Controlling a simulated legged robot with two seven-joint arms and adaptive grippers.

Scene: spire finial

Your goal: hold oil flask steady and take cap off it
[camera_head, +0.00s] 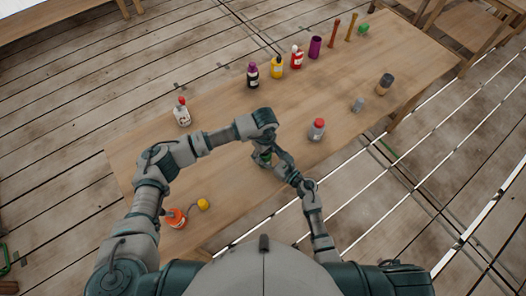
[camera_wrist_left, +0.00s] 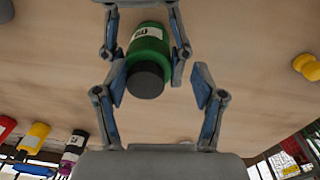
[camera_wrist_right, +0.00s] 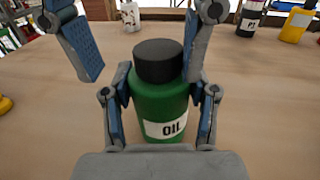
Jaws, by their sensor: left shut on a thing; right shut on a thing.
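The green oil flask (camera_wrist_right: 160,105) stands upright on the wooden table, its white OIL label facing the right wrist view. Its black cap (camera_wrist_right: 158,60) is on top; the cap also shows in the left wrist view (camera_wrist_left: 147,80). My right gripper (camera_wrist_right: 163,98) is shut on the flask body, one finger on each side. My left gripper (camera_wrist_left: 159,88) is shut on the cap from above, with its fingers on opposite sides; one pad is close against it, while contact on the other side is hard to judge. In the head view the arms mostly hide the flask (camera_head: 265,157).
On the table (camera_head: 235,185) stand a red-capped bottle (camera_head: 317,130), a small grey item (camera_head: 357,105), a dark-topped jar (camera_head: 385,84) and a white bottle (camera_head: 182,113). Several coloured bottles line the far edge. An orange bottle (camera_head: 176,217) and yellow knob (camera_head: 203,204) are near left.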

